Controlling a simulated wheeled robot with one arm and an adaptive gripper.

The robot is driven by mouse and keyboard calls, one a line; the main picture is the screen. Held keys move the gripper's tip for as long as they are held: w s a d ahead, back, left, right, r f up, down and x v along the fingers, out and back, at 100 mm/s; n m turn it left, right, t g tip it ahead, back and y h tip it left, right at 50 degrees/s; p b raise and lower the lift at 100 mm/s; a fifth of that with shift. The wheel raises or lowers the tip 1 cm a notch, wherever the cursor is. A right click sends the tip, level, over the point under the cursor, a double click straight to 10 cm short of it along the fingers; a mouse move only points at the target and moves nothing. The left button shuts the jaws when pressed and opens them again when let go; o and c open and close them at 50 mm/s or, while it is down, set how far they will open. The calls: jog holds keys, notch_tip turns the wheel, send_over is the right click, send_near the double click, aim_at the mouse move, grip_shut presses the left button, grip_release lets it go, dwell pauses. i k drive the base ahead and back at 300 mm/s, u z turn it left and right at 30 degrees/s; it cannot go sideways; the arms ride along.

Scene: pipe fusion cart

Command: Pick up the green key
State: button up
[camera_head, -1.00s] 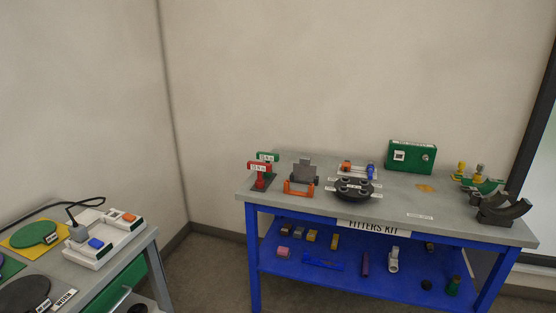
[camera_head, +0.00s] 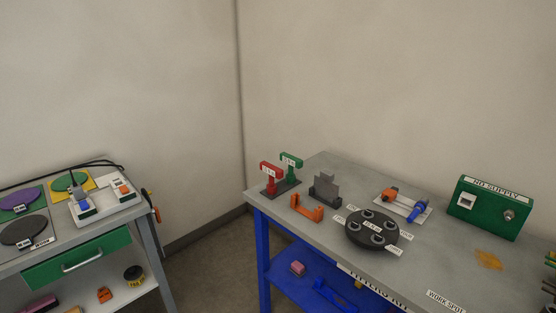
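The green key (camera_head: 291,162) stands upright at the far left of the blue-legged table (camera_head: 420,262), its labelled head on top and its lower end in a dark base (camera_head: 283,188). The red key (camera_head: 270,175) stands just left of it in the same base and is close to it. My gripper is not in view, so its state is hidden.
Near the keys are an orange bracket (camera_head: 307,208), a grey stepped block (camera_head: 325,188) and a round black holder (camera_head: 371,231). A green supply box (camera_head: 489,207) stands at the right. A second bench (camera_head: 60,236) is at the left. Floor shows between them.

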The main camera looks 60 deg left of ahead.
aim_at(293, 161)
jog(key=u, duration=0.8)
jog(key=i, duration=1.05)
jog(key=u, duration=2.15)
jog(key=i, duration=1.3)
jog(key=u, duration=0.6)
